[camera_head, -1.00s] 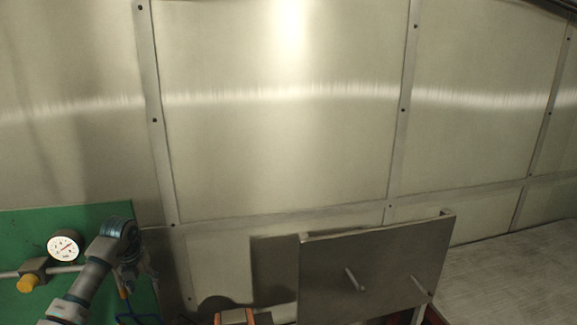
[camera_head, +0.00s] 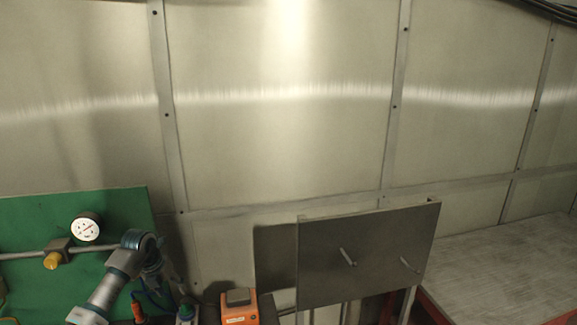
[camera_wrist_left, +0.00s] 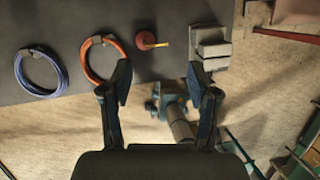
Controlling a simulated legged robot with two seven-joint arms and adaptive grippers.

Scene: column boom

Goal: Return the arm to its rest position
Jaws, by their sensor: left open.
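My left arm (camera_head: 115,280) comes in at the lower left of the head view, in front of a green panel. It rises to a blue-ringed joint and folds down behind it; its gripper cannot be made out clearly there. In the left wrist view my left gripper (camera_wrist_left: 160,97) has its two dark fingers spread apart, with nothing between them. Beyond the fingers lie a dark grey surface and a pale floor. My right gripper does not show in either view.
A green panel (camera_head: 30,215) carries a white gauge (camera_head: 85,229) and a yellow knob (camera_head: 52,260). An orange box (camera_head: 240,308) and an upright grey board (camera_head: 370,245) with pegs stand beyond. A table (camera_head: 500,265) is at right. A blue coil (camera_wrist_left: 40,72) and an orange coil (camera_wrist_left: 90,72) show in the wrist view.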

